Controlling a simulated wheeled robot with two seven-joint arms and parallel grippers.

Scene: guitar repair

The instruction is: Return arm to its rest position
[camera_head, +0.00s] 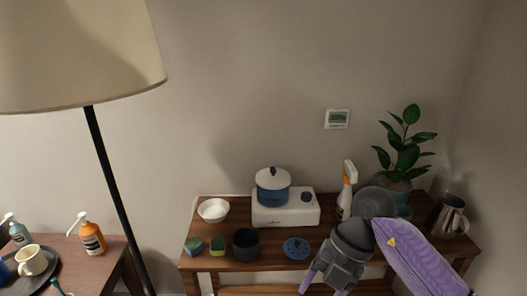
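My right arm (425,262), purple and grey, comes in from the lower right, in front of the wooden table (225,264). Its grey wrist is bent down. My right gripper (323,289) points down at the table's front edge, near the bottom of the picture. Its two purple fingers are apart and I see nothing between them. The arm hides part of the table's right side. My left arm and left gripper are not in view.
On the table stand a white cooker with a blue pot (273,186), a white bowl (213,210), a dark cup (246,244), a blue disc (297,248), sponges (217,245), a spray bottle (347,190), a plant (407,150) and a metal pitcher (449,216). A lamp (75,55) stands left.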

